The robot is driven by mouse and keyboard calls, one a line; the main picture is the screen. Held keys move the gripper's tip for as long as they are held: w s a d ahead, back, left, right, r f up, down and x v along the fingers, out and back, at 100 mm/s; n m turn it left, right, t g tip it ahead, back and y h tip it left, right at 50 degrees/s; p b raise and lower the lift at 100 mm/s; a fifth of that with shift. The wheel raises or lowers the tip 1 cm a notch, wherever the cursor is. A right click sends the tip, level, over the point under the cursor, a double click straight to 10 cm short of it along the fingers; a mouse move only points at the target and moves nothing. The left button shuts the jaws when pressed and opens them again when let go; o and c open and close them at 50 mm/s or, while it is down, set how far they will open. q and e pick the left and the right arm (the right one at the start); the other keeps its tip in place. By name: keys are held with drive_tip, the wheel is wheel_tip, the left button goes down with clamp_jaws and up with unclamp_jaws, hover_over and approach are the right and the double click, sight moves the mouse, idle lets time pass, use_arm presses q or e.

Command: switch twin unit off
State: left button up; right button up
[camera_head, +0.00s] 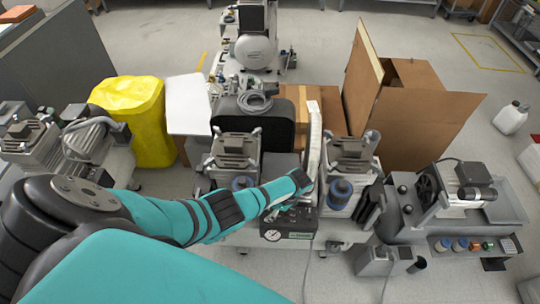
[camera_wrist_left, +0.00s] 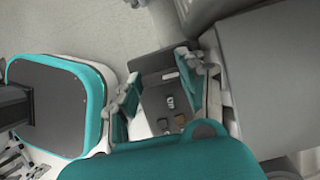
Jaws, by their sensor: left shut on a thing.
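The twin unit has two grey compressor heads, one at left (camera_head: 235,150) and one at right (camera_head: 350,155). Its dark front control panel (camera_head: 300,236) carries a round white gauge (camera_head: 272,235) and lies between and in front of them. My left gripper (camera_head: 290,205) is low over this panel. In the left wrist view my left gripper (camera_wrist_left: 160,87) has one finger on each side of the dark panel (camera_wrist_left: 155,75), which bears small switches (camera_wrist_left: 168,103). The exact part in its grip is hidden. My right gripper is not in view.
An open cardboard box (camera_head: 425,120) stands behind right, and a yellow-covered object (camera_head: 135,110) behind left. Another compressor (camera_head: 460,195) stands close at right, and one more (camera_head: 85,140) at left. A white jug (camera_head: 511,117) is on the floor at far right.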

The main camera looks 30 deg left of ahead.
use_arm(q)
drive_tip(key=shift+n, duration=0.4)
drive_tip(key=o, duration=1.2)
drive_tip(key=shift+c, duration=0.2)
drive_tip(key=v, duration=1.2)
drive_tip(key=shift+a+f, duration=0.1)
